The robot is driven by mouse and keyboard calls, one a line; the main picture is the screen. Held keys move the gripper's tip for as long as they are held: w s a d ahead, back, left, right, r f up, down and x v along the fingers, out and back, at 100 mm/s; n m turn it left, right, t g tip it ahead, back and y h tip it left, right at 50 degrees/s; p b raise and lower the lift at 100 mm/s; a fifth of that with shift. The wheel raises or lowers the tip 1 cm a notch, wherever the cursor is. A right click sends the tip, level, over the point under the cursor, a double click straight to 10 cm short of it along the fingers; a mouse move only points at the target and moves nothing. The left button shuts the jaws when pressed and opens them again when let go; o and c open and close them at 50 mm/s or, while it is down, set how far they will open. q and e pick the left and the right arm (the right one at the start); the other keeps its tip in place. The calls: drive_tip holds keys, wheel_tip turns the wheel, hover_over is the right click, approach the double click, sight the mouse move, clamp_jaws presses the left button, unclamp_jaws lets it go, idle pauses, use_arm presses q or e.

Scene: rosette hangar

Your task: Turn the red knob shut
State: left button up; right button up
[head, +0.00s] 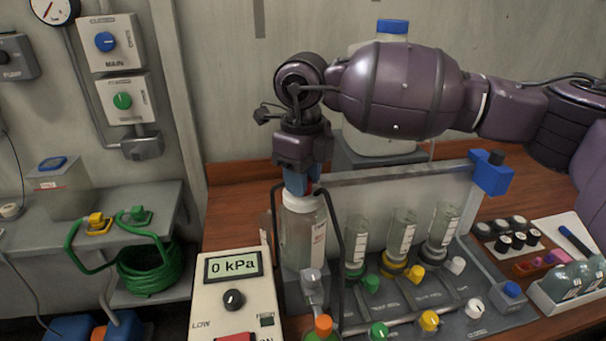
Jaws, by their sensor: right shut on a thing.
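I cannot make out a red knob in the head view. My right gripper (301,182) points down from above with blue parts at its tip. It is shut at the white cap (303,201) of a clear bottle (303,238); the gripper hides the cap's top. The bottle stands upright at the left end of a grey manifold (405,318). On the manifold are a green knob (379,331), a yellow knob (429,320) and a white knob (474,307). My left gripper is not in view.
A meter box (237,300) reading 0 kPa stands left of the bottle, with a red switch (235,337). Wall boxes carry a blue knob (105,41) and a green knob (122,100). Three upright tubes stand behind the manifold's valves. A tray of bottles (575,295) lies right.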

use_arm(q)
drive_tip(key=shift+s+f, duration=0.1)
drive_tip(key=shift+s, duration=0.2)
use_arm(e)
drive_tip(key=shift+r, duration=0.1)
drive_tip(key=o, duration=0.9)
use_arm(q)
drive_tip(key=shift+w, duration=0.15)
use_arm(e)
drive_tip(key=shift+o, duration=0.2)
drive_tip(key=shift+r, duration=0.55)
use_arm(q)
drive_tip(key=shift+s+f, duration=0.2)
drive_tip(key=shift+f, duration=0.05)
use_arm(e)
wheel_tip(320, 180, up, 10)
drive_tip(key=shift+f, duration=0.15)
drive_tip(key=shift+s+f, duration=0.1)
